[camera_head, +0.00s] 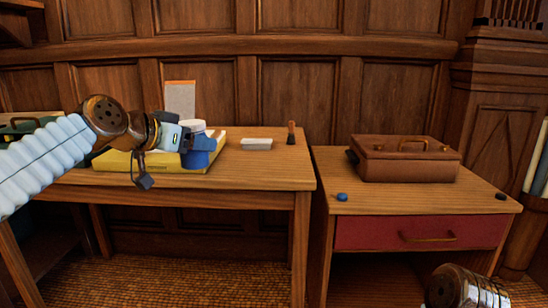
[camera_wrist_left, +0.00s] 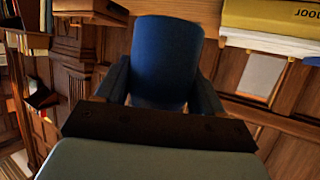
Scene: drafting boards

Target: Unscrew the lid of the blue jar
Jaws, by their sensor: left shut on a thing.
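The blue jar (camera_head: 203,153) is at the right end of the left table, over the yellow book. A white lid-like top (camera_head: 192,125) shows at its upper end, partly behind my gripper. My left gripper (camera_head: 187,143) comes in from the left and is shut on the jar. In the left wrist view the blue jar (camera_wrist_left: 166,62) stands between the two dark fingers (camera_wrist_left: 160,95); no lid shows there. I cannot tell whether the jar touches the book. Part of my right arm shows at the lower right, but its gripper fingers are out of view.
The yellow book (camera_head: 120,164) lies under my left arm. A pale block (camera_head: 256,143) and a wooden-handled tool (camera_head: 291,133) stand to its right. The right table holds a brown case (camera_head: 405,160), a small blue object (camera_head: 342,197) and a small dark object (camera_head: 501,197). The left table's front right is clear.

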